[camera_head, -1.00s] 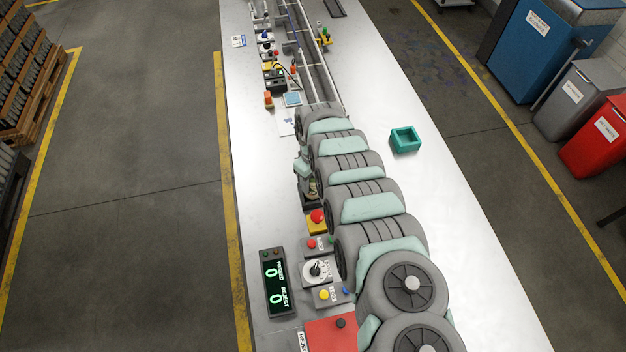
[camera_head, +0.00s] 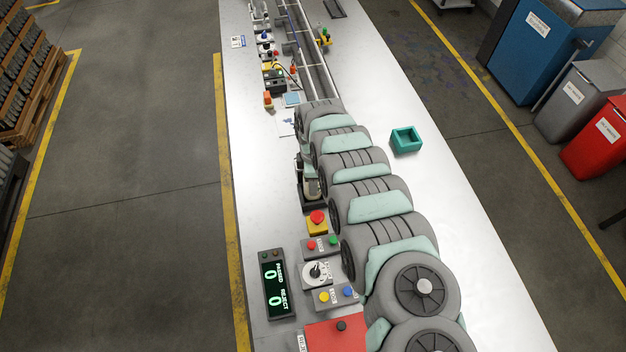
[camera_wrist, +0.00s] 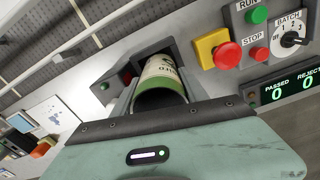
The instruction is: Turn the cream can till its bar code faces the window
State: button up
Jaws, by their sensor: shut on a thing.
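The cream can (camera_wrist: 160,73) shows in the wrist view, cream-coloured with a green band near its close end, and tilted in the picture. It sits in a dark box-like holder (camera_wrist: 178,48). My gripper (camera_wrist: 158,88) is shut on the can, with a finger on each side of it. Some dark print shows on the cream part. I see no bar code on the side in view, and I cannot make out the window. In the head view my arm largely covers the gripper, and the dark holder (camera_head: 311,207) stands just left of the arm.
A red emergency button on a yellow box (camera_head: 317,222) is close beside the holder. Switch boxes and the PASSED/REJECT display (camera_head: 277,285), reading 0 and 0, stand nearer. A teal open box (camera_head: 405,140) sits right of my arm on otherwise clear table.

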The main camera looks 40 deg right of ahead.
jog(key=o, duration=1.4)
jog(key=shift+r+b, duration=0.55)
jog(key=shift+r, duration=4.85)
